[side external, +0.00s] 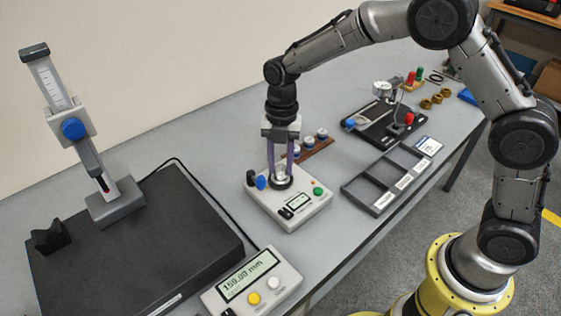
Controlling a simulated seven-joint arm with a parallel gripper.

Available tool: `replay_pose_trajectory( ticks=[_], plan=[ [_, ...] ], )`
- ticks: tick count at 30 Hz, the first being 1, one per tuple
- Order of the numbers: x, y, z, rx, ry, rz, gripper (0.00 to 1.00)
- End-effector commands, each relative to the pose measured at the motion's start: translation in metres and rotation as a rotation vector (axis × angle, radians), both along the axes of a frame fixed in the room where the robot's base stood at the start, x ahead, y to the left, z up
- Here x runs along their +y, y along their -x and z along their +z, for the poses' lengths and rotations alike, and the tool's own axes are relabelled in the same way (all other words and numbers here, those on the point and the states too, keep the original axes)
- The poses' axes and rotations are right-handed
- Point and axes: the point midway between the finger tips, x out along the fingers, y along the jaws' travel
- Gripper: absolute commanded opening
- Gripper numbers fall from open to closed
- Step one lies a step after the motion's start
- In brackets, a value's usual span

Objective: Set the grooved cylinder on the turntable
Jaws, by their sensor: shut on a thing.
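My gripper (281,168) points straight down over the white roundness instrument (304,210), its two purple fingers shut on a small silvery cylinder (281,173). The cylinder is upright, and the fingers partly hide it; its grooves are too small to make out. The turntable (281,184), a dark round disc on top of the instrument, is directly below the cylinder. I cannot tell whether the cylinder's base touches the disc or hangs just above it.
A blue knob and dark post (255,180) stand close left of my gripper. A brown rack (316,147) with capped pieces is behind it. A grey divided tray (383,185) lies to the right. A black plate (140,250) with a height gauge (85,135) is at left.

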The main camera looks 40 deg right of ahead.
Motion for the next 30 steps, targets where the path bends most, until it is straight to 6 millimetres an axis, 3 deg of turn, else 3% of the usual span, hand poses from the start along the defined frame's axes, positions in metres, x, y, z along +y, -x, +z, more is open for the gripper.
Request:
replay_pose_trajectory(
  ticks=[26, 27, 30],
  plan=[
    [0.0000, 0.0002, -0.0067, 0.000, 0.000, 0.000, 0.00],
    [0.0000, 0.0002, -0.0067, 0.000, 0.000, 0.000, 0.43],
    [-0.0001, 0.0002, -0.0066, 0.000, 0.000, 0.000, 0.61]
  ],
)
